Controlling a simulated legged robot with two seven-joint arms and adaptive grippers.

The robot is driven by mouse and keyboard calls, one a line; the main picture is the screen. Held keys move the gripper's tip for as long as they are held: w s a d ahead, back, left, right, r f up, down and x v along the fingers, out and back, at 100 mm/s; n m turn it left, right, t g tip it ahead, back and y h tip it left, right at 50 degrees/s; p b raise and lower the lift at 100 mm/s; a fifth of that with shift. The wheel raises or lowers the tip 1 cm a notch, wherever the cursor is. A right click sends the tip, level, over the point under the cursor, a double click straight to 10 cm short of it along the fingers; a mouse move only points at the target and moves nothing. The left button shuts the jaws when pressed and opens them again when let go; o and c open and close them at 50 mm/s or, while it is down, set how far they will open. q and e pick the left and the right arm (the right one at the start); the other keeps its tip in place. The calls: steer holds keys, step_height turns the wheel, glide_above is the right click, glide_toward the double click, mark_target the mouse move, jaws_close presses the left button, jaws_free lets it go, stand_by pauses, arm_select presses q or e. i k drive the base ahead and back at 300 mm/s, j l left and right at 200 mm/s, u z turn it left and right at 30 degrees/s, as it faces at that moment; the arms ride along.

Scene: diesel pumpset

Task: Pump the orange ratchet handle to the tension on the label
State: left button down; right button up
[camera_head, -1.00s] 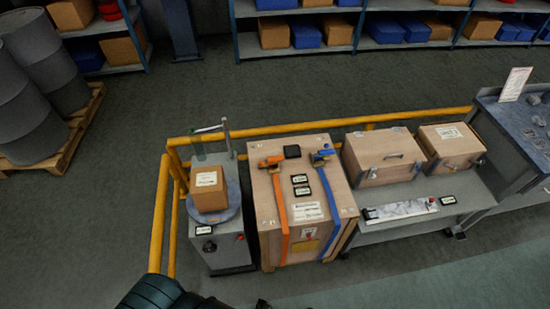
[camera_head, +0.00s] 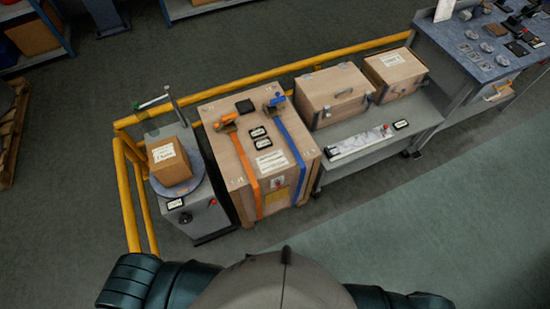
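The orange ratchet handle (camera_head: 227,119) sits on the top of a large wooden crate (camera_head: 211,108), near its far left part. An orange strap (camera_head: 245,165) runs from it toward me and down the crate's front. A blue ratchet (camera_head: 275,103) with a blue strap (camera_head: 292,140) lies to its right. White labels lie on the crate, including a larger one (camera_head: 271,162) between the straps; their text is too small to read. Neither of my grippers is in view; only my shoulders and body show at the bottom, well short of the crate.
A grey stand with a cardboard box (camera_head: 169,163) is left of the crate. A bench (camera_head: 410,120) with two wooden cases stands to the right. Yellow rails (camera_head: 290,68) run behind and left. The floor (camera_head: 440,210) in front is clear.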

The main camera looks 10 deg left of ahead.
mark_target(228, 118)
steer(key=i+l+u, duration=0.4)
steer(key=l, duration=0.15)
steer(key=i+l+u, duration=0.15)
steer(key=l, duration=0.15)
steer(key=i+l+u, duration=0.2)
steer(key=l, duration=0.15)
steer(key=i+l+u, duration=0.2)
steer(key=l, duration=0.15)
steer(key=k+j, duration=0.05)
steer(key=k, duration=0.05)
